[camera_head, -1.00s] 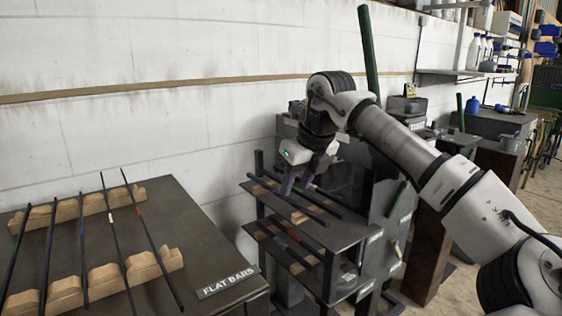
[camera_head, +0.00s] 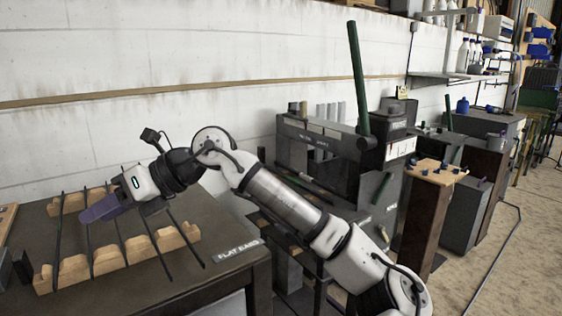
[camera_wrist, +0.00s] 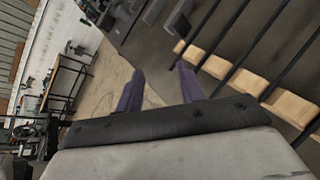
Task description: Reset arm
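My arm reaches left across the head view, and my gripper (camera_head: 100,210) is above the flat bars table (camera_head: 200,275). Its purple fingers point left. In the wrist view the two fingers (camera_wrist: 160,85) stand apart with nothing between them, so the gripper is open and empty. Several thin dark bars lie across two notched wooden racks (camera_head: 110,258) on the table, beneath the gripper. The racks and bars also show at the right of the wrist view (camera_wrist: 245,82). The gripper hides part of the back rack and some bars.
A "FLAT BARS" label (camera_head: 238,251) marks the table's right edge. Right of it stand a dark machine with a green upright bar (camera_head: 357,75) and a shelf, partly behind my arm. A brown pedestal (camera_head: 425,225) stands farther right. Open floor (camera_head: 515,240) lies at the right.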

